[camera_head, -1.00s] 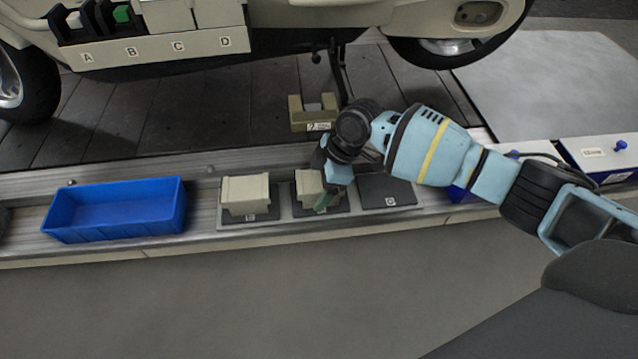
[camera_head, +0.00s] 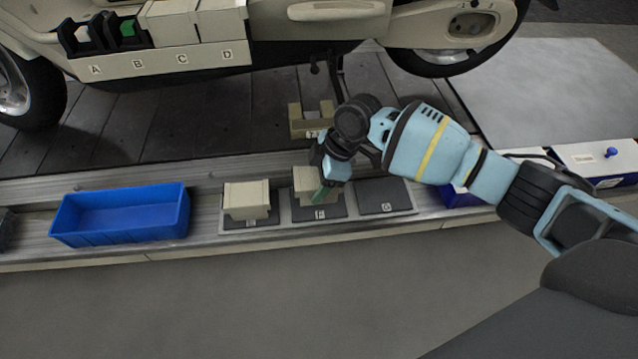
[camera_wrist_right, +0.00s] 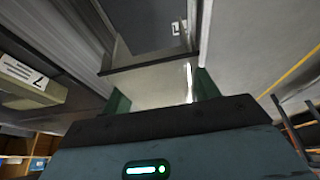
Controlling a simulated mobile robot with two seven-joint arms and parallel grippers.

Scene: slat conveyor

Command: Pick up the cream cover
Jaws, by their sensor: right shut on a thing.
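The cream cover (camera_head: 304,180) is at the middle dark pad, marked F, on the grey strip along the conveyor's front edge. My right gripper (camera_head: 319,191) is shut on it from the right and above, hiding part of it. I cannot tell whether the cover touches its pad. In the right wrist view the pale cover (camera_wrist_right: 160,86) sits between the two green fingers (camera_wrist_right: 163,93). A second cream cover (camera_head: 247,198) stands on the left pad, marked E. My left gripper is not in view.
The right pad (camera_head: 385,194), marked G, is empty. A blue bin (camera_head: 120,238) stands to the left. A cream bracket (camera_head: 310,128) stands on the slats behind the gripper. A cream scooter body (camera_head: 160,60) with lettered compartments overhangs the back. Grey floor in front is clear.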

